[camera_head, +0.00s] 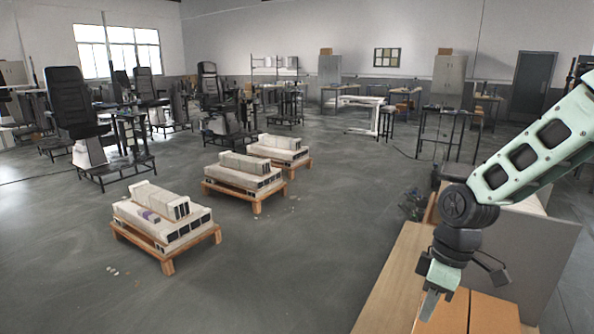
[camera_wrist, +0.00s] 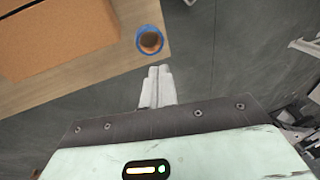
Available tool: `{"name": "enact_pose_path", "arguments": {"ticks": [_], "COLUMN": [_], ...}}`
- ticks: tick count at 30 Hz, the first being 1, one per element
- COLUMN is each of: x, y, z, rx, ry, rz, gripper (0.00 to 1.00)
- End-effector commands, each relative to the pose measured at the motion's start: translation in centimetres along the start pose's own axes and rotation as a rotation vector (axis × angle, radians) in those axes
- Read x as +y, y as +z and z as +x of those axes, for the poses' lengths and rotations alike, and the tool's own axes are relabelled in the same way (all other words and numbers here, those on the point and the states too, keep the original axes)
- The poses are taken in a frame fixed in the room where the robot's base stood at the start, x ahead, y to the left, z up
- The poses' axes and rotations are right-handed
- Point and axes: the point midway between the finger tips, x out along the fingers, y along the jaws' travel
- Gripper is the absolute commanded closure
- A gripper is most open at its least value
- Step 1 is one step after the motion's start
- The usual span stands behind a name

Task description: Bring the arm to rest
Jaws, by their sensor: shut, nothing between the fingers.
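My arm (camera_head: 535,150) comes in from the right in the head view and bends down at a dark joint. My gripper (camera_head: 430,303) points down over the wooden table at the lower right. In the wrist view my gripper (camera_wrist: 157,75) has its two pale fingers together with nothing between them. The fingertips show just below a blue-rimmed round thing with a brown inside (camera_wrist: 150,41) near the table's edge; I cannot tell the height between them.
Orange-brown boxes (camera_head: 484,312) stand on the wooden table (camera_head: 393,282), close to my gripper. A grey panel (camera_head: 545,255) stands to the right. Low wooden pallets with pale columns (camera_head: 165,222) sit on the floor to the left. Open floor (camera_head: 310,260) lies between.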

Motion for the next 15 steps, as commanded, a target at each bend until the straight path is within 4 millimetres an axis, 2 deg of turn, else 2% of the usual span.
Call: {"name": "enact_pose_path", "arguments": {"ticks": [1, 6, 12, 15], "x": [-2.6, -10.0, -18.0, -21.1], "y": [-0.7, -1.5, -0.6, 0.2], "z": [-0.5, -1.6, -3.0, -3.5], "rx": [-0.035, -0.096, -0.093, -0.072], "ry": [0.022, 0.090, 0.167, 0.188], "rz": [0.003, 0.078, 0.177, 0.221], "gripper": [1.00, 1.00, 1.00, 1.00]}}
